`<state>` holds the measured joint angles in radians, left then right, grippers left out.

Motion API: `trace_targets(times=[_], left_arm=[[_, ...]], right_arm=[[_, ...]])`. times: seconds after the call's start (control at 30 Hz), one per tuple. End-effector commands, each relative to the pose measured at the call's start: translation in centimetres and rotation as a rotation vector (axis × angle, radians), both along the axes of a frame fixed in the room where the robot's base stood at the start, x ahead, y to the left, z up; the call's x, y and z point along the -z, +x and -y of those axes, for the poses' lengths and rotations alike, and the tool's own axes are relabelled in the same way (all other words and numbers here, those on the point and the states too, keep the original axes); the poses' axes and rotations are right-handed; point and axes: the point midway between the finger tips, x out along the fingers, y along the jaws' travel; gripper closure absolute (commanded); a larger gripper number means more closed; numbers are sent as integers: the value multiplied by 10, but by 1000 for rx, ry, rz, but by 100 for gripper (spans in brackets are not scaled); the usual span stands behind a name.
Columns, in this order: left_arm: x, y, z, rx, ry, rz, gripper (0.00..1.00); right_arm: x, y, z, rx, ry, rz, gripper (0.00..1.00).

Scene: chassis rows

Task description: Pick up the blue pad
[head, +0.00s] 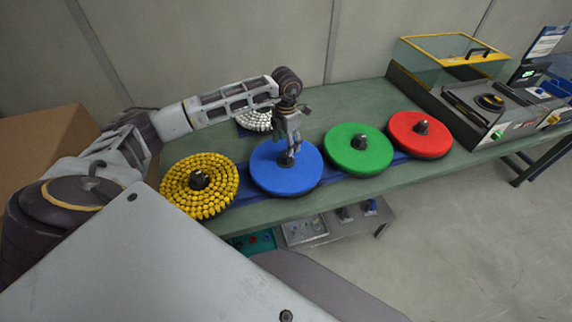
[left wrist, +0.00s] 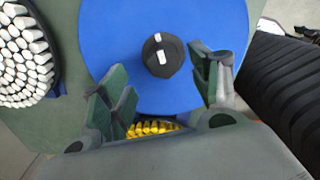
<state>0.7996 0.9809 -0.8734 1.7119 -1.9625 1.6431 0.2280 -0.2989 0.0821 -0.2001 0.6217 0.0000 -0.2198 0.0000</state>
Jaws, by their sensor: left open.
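The blue pad (head: 286,178) is a round disc with a dark knob at its centre, lying on the green table between the yellow disc and the green disc. My left gripper (head: 289,155) is directly above its middle, fingers pointing down. In the left wrist view the blue pad (left wrist: 112,50) fills the top middle, and its black knob (left wrist: 160,56) with white marks stands clear. The two green-padded fingers of the left gripper (left wrist: 162,88) are spread apart, one on each side below the knob, with nothing between them. My right gripper is not in view.
A yellow studded disc (head: 222,186) sits left of the pad; green (head: 358,150) and red (head: 420,138) discs sit right. A white studded disc (head: 256,121) is behind. A machine with a yellow-framed clear lid (head: 450,48) stands at the table's right. A cardboard box (head: 38,145) is at left.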

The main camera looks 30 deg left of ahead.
Motion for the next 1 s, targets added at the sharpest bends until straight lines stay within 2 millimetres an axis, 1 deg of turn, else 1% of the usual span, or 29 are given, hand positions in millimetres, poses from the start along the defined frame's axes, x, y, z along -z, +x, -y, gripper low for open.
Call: trace_targets(times=[0.17,0.5,0.63,0.77,1.0], left_arm=[[9,0,0,0,1,1,38],[11,0,0,1,1,1,38],[15,-1,1,1,0,-1,38],[25,-3,2,2,-1,-1,38],[51,-5,3,1,-1,0,38]], right_arm=[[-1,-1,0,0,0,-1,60],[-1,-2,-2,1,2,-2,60],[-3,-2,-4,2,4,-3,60],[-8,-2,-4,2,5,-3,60],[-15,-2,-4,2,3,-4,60]])
